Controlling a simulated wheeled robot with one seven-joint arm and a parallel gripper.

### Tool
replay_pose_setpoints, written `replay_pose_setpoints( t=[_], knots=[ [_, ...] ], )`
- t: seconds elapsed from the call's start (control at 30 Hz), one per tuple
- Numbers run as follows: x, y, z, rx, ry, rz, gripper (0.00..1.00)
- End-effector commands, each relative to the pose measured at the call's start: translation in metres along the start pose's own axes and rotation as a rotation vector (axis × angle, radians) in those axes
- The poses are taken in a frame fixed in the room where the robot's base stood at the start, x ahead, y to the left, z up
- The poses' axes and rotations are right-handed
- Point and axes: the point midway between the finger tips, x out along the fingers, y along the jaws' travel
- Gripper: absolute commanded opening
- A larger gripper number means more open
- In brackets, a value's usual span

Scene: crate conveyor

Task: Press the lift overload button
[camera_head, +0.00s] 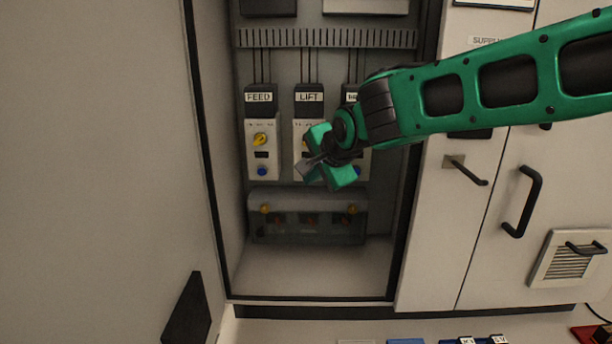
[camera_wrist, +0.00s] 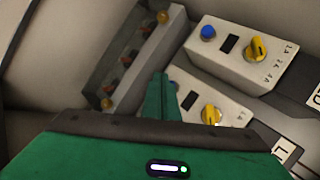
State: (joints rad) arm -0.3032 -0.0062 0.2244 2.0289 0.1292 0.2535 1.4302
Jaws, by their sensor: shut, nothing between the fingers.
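The LIFT unit (camera_head: 309,97) is the middle one of three in the open cabinet. Its pale face and yellow knob are partly covered by my gripper (camera_head: 305,170) in the head view. In the wrist view the LIFT unit's yellow knob (camera_wrist: 211,115) shows beside my gripper (camera_wrist: 161,78).
The FEED unit (camera_head: 259,97) is left of LIFT, with its own yellow knob and blue button (camera_head: 262,171). A third unit (camera_head: 350,92) is mostly behind my arm. A translucent-covered box (camera_head: 308,228) with yellow fasteners lies below. The cabinet floor (camera_head: 310,275) is clear.

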Motion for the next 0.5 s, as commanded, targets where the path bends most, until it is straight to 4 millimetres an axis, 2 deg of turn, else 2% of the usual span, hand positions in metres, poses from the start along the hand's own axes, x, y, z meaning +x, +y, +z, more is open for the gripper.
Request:
replay_pose_setpoints(
  t=[0.5],
  knots=[
    [-0.027,0.019,0.020,-0.002,-0.001,-0.001,0.00]
  ],
)
